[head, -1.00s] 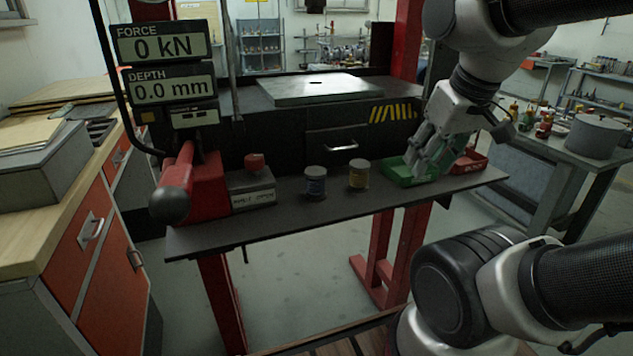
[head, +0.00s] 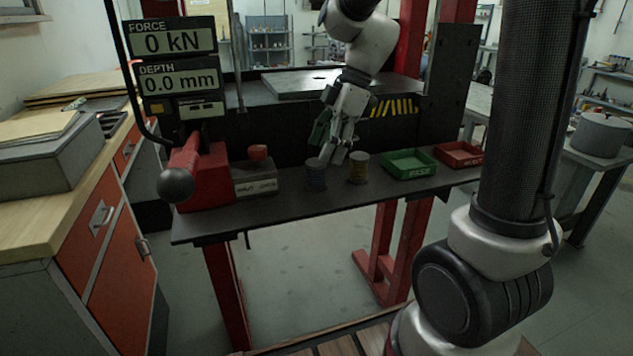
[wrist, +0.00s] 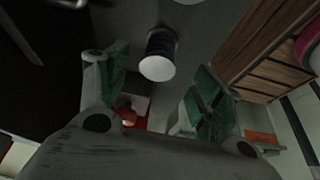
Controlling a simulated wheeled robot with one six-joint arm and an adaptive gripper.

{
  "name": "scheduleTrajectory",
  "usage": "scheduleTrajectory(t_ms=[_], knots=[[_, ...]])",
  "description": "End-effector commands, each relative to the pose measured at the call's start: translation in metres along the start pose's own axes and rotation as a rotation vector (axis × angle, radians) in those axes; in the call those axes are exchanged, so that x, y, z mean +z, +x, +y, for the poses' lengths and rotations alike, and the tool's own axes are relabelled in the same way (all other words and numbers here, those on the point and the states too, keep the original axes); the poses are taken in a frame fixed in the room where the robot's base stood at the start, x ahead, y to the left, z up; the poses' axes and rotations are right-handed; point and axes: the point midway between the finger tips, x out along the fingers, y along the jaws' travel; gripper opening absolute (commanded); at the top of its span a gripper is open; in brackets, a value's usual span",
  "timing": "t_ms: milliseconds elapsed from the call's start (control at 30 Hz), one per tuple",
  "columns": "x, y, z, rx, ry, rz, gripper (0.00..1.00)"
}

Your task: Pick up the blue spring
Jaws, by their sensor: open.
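The blue spring (head: 316,179) stands upright on the dark shelf of the press, with its upper part partly covered by my fingers. A yellow spring (head: 358,168) stands just to its right. My gripper (head: 331,153) is open and empty, tilted downward close above and behind the blue spring. In the wrist view, the blue spring (wrist: 162,44) shows its pale round end and dark blue coils. It lies ahead of the gap between my green-padded fingers (wrist: 150,72). I cannot tell whether a finger touches it.
A green tray (head: 409,174) and a red tray (head: 460,160) sit on the right of the shelf (head: 290,205). A grey block with a red knob (head: 257,153) and a red lever with a dark ball (head: 176,183) stand to the left. The front shelf strip is clear.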

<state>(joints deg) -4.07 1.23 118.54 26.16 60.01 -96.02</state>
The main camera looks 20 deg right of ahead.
Motion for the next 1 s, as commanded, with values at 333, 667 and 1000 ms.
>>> scheduleTrajectory(t_ms=[333,667,1000], knots=[[0.003,0.048,0.001,-0.004,0.0,-0.002,0.66],[0.003,0.072,0.001,0.0,0.001,-0.002,0.66],[0.003,0.071,0.001,0.001,0.002,-0.002,0.23]])
